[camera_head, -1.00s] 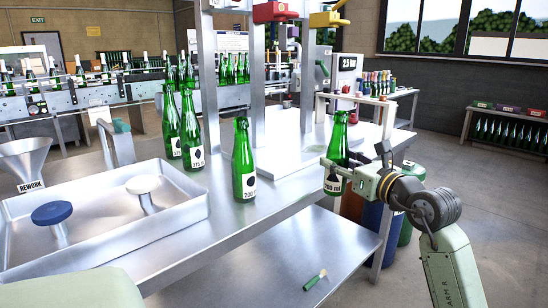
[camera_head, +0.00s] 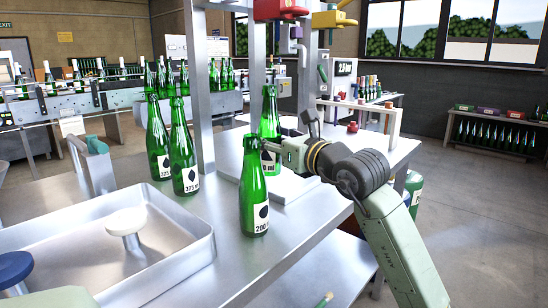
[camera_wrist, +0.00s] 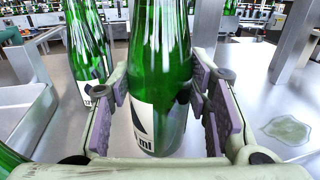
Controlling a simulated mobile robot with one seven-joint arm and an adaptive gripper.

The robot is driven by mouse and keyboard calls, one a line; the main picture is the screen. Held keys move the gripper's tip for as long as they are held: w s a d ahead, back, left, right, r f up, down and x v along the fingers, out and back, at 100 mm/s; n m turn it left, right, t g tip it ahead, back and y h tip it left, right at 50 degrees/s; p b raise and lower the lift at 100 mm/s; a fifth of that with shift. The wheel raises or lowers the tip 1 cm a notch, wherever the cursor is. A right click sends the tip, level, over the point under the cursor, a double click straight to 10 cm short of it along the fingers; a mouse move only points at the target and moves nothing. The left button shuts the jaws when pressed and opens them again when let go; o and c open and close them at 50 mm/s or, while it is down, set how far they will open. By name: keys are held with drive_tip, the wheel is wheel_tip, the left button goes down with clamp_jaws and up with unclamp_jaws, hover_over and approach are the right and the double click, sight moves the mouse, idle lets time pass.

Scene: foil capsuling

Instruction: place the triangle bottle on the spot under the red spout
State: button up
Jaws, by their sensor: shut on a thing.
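My gripper (camera_head: 272,152) is shut on a green bottle (camera_head: 269,122), held upright. In the wrist view the bottle (camera_wrist: 160,60) stands between the purple-padded fingers (camera_wrist: 162,108). Its white label shows part of a dark, slanted-edged mark and "ml"; I cannot tell the full shape. The red spout (camera_head: 280,10) is at the top, on the metal frame above the bench. In the head view the held bottle is below it and just behind a standing bottle. The place directly under the spout is hidden, and I cannot tell whether the bottle's base touches the surface.
A 200 ml bottle with a dark many-sided mark (camera_head: 254,195) stands close in front of my gripper. Two 375 ml bottles (camera_head: 157,140) (camera_head: 184,150) stand to the left. A metal tray (camera_head: 200,250) is front left. A yellow spout (camera_head: 333,18) is right of the red one. A wet-looking patch (camera_wrist: 287,130) lies on the bench.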

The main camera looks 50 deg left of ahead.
drive_tip(key=shift+w+a+f+p, duration=0.8)
drive_tip(key=shift+w+a, duration=0.85)
drive_tip(key=shift+w, duration=0.2)
drive_tip(key=shift+w+a+f+p, duration=0.75)
drive_tip(key=shift+w+a, duration=0.85)
drive_tip(key=shift+w, duration=0.25)
drive_tip(key=shift+w+a+f+p, duration=0.7)
drive_tip(key=shift+w+a+f, duration=0.15)
drive_tip(key=shift+w+a, duration=0.9)
drive_tip(key=shift+w+d, duration=0.1)
drive_tip(key=shift+f, duration=0.2)
drive_tip(key=o, duration=1.3)
drive_tip(key=shift+o, duration=0.2)
drive_tip(key=shift+r, duration=0.25)
drive_tip(key=d+b, duration=0.1)
drive_tip(key=d, duration=0.3)
drive_tip(key=d+b, duration=0.1)
drive_tip(key=d, duration=0.3)
drive_tip(key=s+d+b, duration=0.1)
drive_tip(key=d, duration=0.3)
drive_tip(key=shift+f, duration=0.1)
